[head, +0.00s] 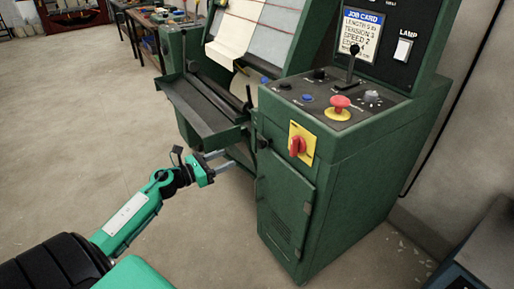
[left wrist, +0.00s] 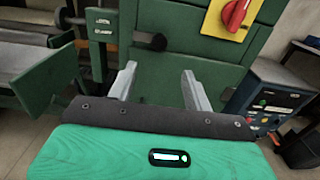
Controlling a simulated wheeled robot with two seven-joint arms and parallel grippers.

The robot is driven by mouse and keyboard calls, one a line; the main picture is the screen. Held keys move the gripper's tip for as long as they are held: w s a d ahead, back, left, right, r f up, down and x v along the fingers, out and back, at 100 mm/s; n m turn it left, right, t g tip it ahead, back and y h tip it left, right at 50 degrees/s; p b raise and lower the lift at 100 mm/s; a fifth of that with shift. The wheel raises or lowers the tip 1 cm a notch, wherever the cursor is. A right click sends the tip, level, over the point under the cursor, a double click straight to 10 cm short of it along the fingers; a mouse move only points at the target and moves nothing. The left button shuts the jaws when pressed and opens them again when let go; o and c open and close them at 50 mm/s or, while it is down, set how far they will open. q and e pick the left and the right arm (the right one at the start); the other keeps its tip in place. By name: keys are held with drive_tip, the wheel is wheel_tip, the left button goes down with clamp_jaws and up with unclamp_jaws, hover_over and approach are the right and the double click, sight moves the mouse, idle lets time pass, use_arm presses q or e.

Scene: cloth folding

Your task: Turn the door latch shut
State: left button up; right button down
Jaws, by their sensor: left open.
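The green cabinet door (head: 280,200) is on the front of the machine's control cabinet in the head view. A small dark fitting that looks like its latch (head: 307,207) sits near the door's right edge; its turn is too small to tell. I cannot tell whether the door is fully closed. My left gripper (head: 223,162) is left of the cabinet, apart from the door, its fingers pointing right. In the left wrist view the left gripper (left wrist: 158,72) is open and empty, with green cabinet front beyond it. My right gripper is out of view.
A red rotary switch on a yellow plate (head: 299,145) is above the door. A black knob (head: 263,142) protrudes at the cabinet's left edge. A dark tray (head: 205,115) juts out above my left gripper. The floor (head: 80,130) at left is clear.

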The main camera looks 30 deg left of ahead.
sight(259, 145)
use_arm(q)
drive_tip(key=p+x, duration=0.1)
drive_tip(key=x, duration=1)
drive_tip(key=shift+w, duration=0.3)
drive_tip(key=shift+x, duration=0.8)
drive_tip(key=shift+w+d, duration=0.1)
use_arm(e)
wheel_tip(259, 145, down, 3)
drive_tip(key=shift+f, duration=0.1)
use_arm(q)
drive_tip(key=shift+c, duration=0.2)
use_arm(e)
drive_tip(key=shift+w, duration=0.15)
use_arm(q)
drive_tip(key=c, duration=0.9)
